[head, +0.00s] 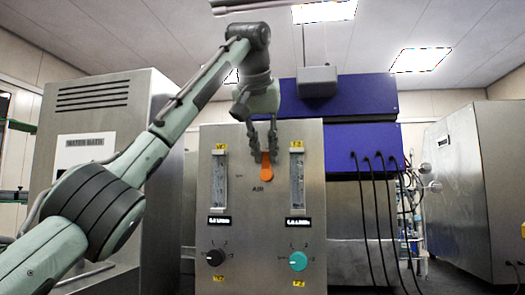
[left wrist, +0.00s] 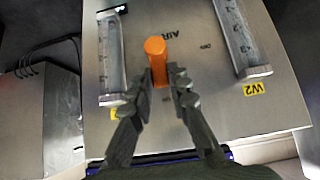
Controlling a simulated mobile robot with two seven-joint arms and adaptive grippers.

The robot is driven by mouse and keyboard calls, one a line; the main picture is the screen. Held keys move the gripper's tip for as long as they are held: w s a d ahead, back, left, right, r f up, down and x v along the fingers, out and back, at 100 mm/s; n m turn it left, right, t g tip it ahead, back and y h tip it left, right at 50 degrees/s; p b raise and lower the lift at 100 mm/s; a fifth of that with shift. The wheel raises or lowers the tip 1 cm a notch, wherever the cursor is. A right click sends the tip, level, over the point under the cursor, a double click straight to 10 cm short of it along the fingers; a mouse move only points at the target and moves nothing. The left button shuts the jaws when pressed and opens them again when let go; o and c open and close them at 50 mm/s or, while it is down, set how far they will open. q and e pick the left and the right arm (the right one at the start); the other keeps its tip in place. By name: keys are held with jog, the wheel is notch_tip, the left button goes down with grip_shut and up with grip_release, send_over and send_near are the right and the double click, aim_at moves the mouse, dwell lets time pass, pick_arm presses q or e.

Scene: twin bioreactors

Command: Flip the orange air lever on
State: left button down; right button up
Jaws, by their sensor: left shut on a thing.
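The orange air lever (head: 266,168) is on the upper middle of the steel panel (head: 240,232), above the "AIR" label. It stands close to upright in the head view. My left gripper (head: 263,150) reaches down to it from above and is shut on its upper part. In the left wrist view the lever (left wrist: 158,62) lies between the two fingertips of the left gripper (left wrist: 162,90), and its rounded end sticks out past them. "AIR" and "OFF" markings show beside it. My right gripper is not in view.
Two flow tubes flank the lever, a left one (head: 219,180) and a right one (head: 297,180). Below are a black knob (head: 215,257) and a green knob (head: 298,261). A steel water bath cabinet (head: 95,125) stands left. Black cables (head: 372,215) hang right of the panel.

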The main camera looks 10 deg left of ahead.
pick_arm(q)
jog(key=shift+f, duration=0.1)
dwell(0.3)
jog(key=c, duration=1.4)
grip_release()
jog(key=shift+c, duration=0.2)
jog(key=v, duration=1.2)
